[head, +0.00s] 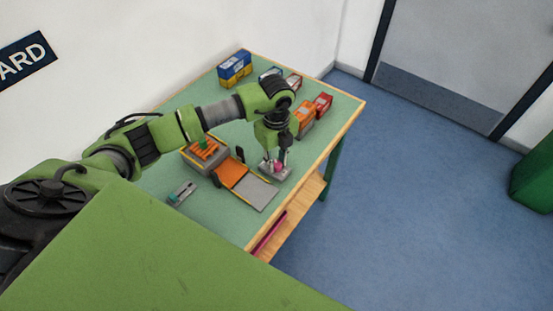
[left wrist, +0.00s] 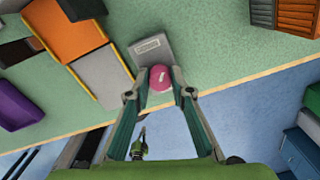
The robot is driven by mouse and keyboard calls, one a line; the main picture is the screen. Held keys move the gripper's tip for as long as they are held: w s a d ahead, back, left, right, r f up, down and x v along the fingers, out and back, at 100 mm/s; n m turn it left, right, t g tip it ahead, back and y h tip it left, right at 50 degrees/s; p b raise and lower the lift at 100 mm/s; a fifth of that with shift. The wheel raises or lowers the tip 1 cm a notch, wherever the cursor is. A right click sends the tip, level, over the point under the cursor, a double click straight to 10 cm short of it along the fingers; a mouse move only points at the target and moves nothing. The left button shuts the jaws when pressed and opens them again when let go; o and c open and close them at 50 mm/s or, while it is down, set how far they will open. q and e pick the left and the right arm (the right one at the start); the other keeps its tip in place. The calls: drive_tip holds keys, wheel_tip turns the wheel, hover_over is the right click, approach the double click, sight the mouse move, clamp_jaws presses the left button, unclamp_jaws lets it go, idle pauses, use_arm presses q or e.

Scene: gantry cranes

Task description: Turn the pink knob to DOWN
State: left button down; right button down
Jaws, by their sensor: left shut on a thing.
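The pink knob (left wrist: 159,79) sits on a small grey box (left wrist: 151,50) near the table's edge. It has a light mark on its top. In the left wrist view my left gripper (left wrist: 160,86) has one finger on each side of the knob, closed on it. In the head view my left gripper (head: 277,161) points down at the grey box, and the pink knob (head: 279,167) shows between the fingers. The label on the box is too small to read. My right gripper is not in view.
An orange and grey tray (head: 247,187) lies beside the box. Orange containers (head: 304,115) and a red one (head: 323,103) stand further back. A small grey device with a teal part (head: 181,193) lies at the left. The table's wooden edge (head: 318,172) runs close by.

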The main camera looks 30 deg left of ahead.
sight(276, 163)
use_arm(q)
drive_tip(key=n+p, duration=0.1)
drive_tip(key=n, duration=0.2)
drive_tip(key=shift+s+n, duration=0.1)
drive_tip(key=shift+n, duration=0.2)
drive_tip(key=shift+n+p, duration=0.5)
drive_tip(key=shift+n, duration=1.3)
drive_tip(key=c, duration=1.8)
unclamp_jaws()
drive_tip(key=shift+r, duration=0.1)
wheel_tip(276, 163, up, 12)
drive_tip(key=shift+f, duration=0.15)
